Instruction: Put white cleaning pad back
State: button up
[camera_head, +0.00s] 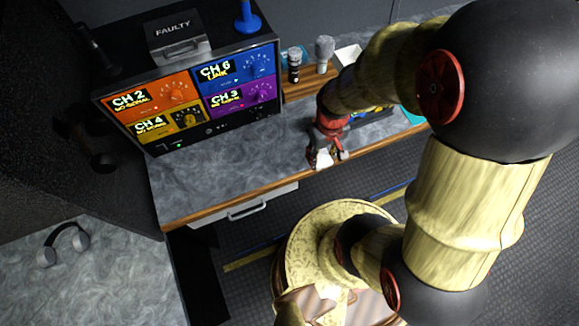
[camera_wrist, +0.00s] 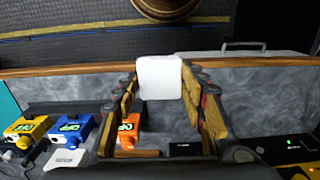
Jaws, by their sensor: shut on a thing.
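The white cleaning pad (camera_wrist: 160,78) is a small white block between the two fingertips of my gripper (camera_wrist: 160,88) in the wrist view. My gripper is shut on it, with the fingers on its left and right sides. In the head view my gripper (camera_head: 325,150) hangs over the front part of the grey worktop, near its wooden edge. The pad (camera_head: 322,158) shows there as a white patch at the fingertips. I cannot tell exactly how high it is above the worktop.
A monitor rack (camera_head: 195,95) with a "FAULTY" box (camera_head: 179,37) on top stands left on the worktop. Behind my gripper are a dark bottle (camera_head: 294,66), a grey brush-like item (camera_head: 324,53) and a white tray (camera_head: 349,55). Yellow (camera_wrist: 27,131), blue (camera_wrist: 68,131) and orange (camera_wrist: 128,132) devices stand in the wrist view.

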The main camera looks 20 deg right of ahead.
jog(key=shift+s+a+f, duration=0.15)
jog(key=shift+s+f, duration=0.1)
jog(key=shift+f, duration=0.05)
jog(key=shift+w+a+f, duration=0.2)
jog(key=shift+w+a, duration=0.05)
jog(key=w+a+f, duration=0.3)
jog(key=w, duration=0.4)
jog(key=b, duration=0.2)
send_over(288, 156)
jog(key=f, duration=0.5)
jog(key=shift+s+f, duration=0.35)
jog(key=shift+w+a+f, duration=0.1)
jog(key=shift+w+f, duration=0.15)
jog(key=shift+f, duration=0.1)
jog(key=shift+w+f, duration=0.1)
jog(key=shift+f, duration=1.45)
jog(key=shift+f, duration=0.1)
jog(key=o, duration=1.1)
